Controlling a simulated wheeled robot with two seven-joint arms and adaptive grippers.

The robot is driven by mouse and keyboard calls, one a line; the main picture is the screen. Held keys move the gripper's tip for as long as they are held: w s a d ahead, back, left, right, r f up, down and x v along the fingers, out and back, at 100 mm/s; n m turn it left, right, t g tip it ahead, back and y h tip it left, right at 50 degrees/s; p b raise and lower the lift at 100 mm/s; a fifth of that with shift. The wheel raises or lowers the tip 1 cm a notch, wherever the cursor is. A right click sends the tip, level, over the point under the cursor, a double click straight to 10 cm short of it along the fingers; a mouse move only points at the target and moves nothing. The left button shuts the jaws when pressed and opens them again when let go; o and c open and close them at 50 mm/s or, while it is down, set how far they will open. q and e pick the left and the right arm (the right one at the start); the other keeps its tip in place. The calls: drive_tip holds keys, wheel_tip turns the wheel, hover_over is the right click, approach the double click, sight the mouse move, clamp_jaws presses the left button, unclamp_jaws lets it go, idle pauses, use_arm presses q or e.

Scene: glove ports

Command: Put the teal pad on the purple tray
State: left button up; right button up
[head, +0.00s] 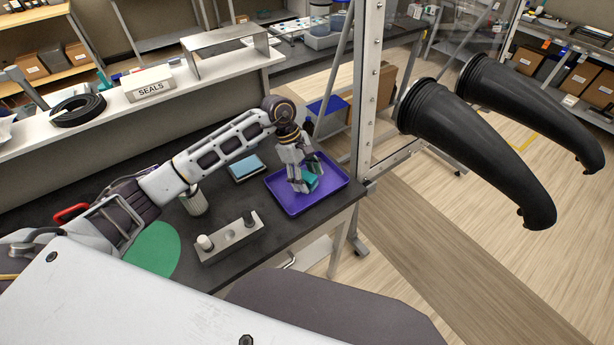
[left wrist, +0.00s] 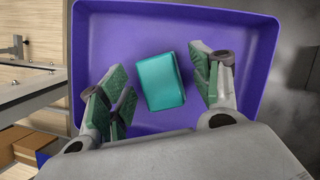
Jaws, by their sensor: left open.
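The purple tray (head: 332,194) lies on the dark bench near its right end in the head view. It fills most of the left wrist view (left wrist: 190,14). The teal pad (left wrist: 160,81) lies inside the tray, near its middle. In the head view the teal pad (head: 311,181) is partly hidden by my left gripper (head: 299,188). My left gripper is above the tray, and in the left wrist view its open fingers (left wrist: 160,92) stand on either side of the pad with gaps showing. My right gripper is not in view.
A blue pad (head: 245,168) lies left of the tray. A grey block with pegs (head: 230,241), a ribbed cup (head: 194,203) and a green disc (head: 154,250) are also on the bench. Black gloves (head: 480,140) hang to the right, beside a metal post (head: 368,90).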

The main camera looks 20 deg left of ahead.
use_arm(q)
drive_tip(key=shift+r, duration=0.1)
drive_tip(key=v, duration=1.2)
idle(0.7)
